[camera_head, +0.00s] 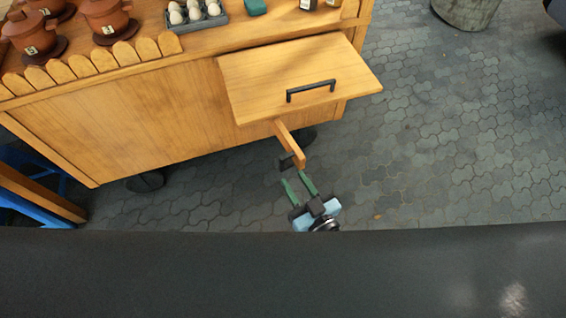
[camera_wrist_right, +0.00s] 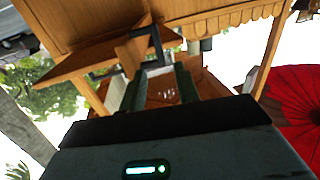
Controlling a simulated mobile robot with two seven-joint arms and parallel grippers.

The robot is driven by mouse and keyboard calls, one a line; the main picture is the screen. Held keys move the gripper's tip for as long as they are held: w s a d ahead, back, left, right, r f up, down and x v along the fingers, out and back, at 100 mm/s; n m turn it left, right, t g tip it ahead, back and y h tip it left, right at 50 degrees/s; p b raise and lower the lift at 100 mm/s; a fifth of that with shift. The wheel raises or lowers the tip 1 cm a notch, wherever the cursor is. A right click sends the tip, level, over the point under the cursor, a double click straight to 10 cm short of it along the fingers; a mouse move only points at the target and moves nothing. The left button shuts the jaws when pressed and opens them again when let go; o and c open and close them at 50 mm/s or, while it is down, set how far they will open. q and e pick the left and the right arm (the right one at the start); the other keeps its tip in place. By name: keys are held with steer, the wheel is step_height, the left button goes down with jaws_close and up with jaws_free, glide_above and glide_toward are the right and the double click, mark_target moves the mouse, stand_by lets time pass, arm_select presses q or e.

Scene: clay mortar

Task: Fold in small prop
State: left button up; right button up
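The small prop (camera_head: 290,144) is a short wooden arm sticking out from under the fold-out wooden leaf (camera_head: 250,80) of the cart. A black handle (camera_head: 287,161) sits at its outer end. My right gripper (camera_head: 299,178), with green fingers, is just in front of the prop's end, below the leaf in the picture. Its fingers are apart with nothing seen between them. In the right wrist view the two fingers (camera_wrist_right: 160,82) point toward the cart's underside, and a black handle (camera_wrist_right: 147,42) shows just beyond them. Contact with the handle cannot be made out. My left gripper is not in view.
The leaf carries a black bar handle (camera_head: 311,91) and its top is empty. The cart top holds brown pots (camera_head: 107,18), an egg tray (camera_head: 197,14) and a green item (camera_head: 255,7). A blue stool-like object (camera_head: 40,205) stands at left.

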mark_target(283, 163)
steer(key=shift+x, duration=3.8)
steer(key=shift+c, duration=0.4)
jaws_close()
